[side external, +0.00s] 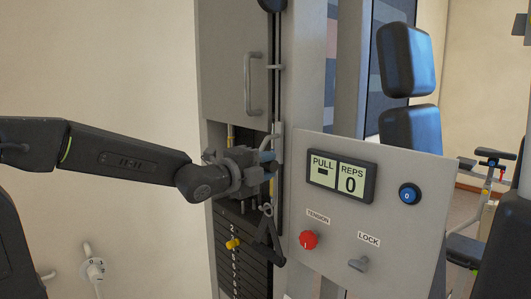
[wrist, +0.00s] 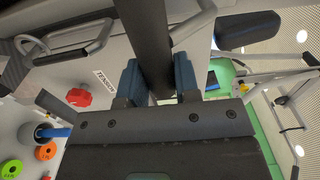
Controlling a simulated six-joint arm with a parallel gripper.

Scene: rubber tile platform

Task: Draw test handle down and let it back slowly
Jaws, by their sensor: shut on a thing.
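My gripper (side external: 266,160) is at the front of the weight machine, in front of its open column. In the wrist view its two blue-grey fingers (wrist: 157,75) are shut on a dark bar, the test handle (wrist: 148,35), which runs up between them. In the side view my gripper hides most of the held part. A black triangular piece (side external: 268,238) hangs below my gripper in front of the weight stack. The display (side external: 338,176) reads PULL with a dash and REPS 0.
The numbered weight stack (side external: 236,262) has a yellow pin (side external: 233,244). The panel right of it carries a red tension knob (side external: 308,240), a lock lever (side external: 358,264) and a blue button (side external: 409,194). A grey door handle (side external: 252,85) is above. A padded seat (side external: 408,60) stands behind.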

